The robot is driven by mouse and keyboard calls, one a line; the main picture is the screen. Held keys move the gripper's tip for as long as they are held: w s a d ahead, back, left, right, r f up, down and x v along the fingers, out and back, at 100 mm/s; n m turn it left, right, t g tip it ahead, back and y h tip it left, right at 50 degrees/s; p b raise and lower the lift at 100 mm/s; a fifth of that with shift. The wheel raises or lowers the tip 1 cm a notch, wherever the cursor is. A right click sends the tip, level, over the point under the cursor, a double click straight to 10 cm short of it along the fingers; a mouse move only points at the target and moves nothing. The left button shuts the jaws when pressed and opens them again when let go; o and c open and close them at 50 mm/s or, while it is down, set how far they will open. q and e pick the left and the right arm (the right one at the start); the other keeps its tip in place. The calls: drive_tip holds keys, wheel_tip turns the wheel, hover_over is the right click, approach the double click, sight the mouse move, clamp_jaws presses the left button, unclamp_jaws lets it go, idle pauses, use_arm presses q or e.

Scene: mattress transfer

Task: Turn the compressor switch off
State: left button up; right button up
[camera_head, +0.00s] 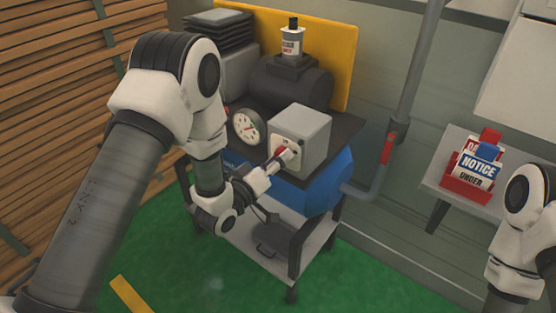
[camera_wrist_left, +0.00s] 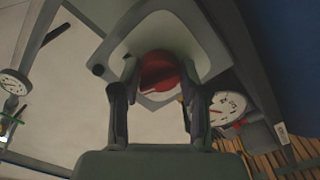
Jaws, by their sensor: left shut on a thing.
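The compressor switch is a red rotary knob (camera_wrist_left: 157,72) on the front of a grey box (camera_head: 308,132); in the head view the knob (camera_head: 283,152) is partly covered by my gripper. My left gripper (camera_head: 273,162) reaches the box front from the left. In the left wrist view its two fingers (camera_wrist_left: 158,92) stand on either side of the knob, shut on it. The knob's markings are too small to read. Of my right arm only links show at the right edge; its gripper is out of the picture.
A pressure gauge (camera_head: 246,127) sits just left of the box. The blue tank (camera_head: 325,187) and cart frame lie below. A grey pipe (camera_head: 413,75) with a red handle (camera_head: 389,148) rises at right. A side table (camera_head: 436,178) holds a red holder with notice tags (camera_head: 478,168).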

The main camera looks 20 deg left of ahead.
use_arm(q)
drive_tip(key=shift+r+n, duration=0.15)
drive_tip(key=shift+n, duration=1.15)
drive_tip(key=o, duration=1.1)
drive_tip(key=shift+o, duration=0.2)
drive_tip(key=v, duration=1.2)
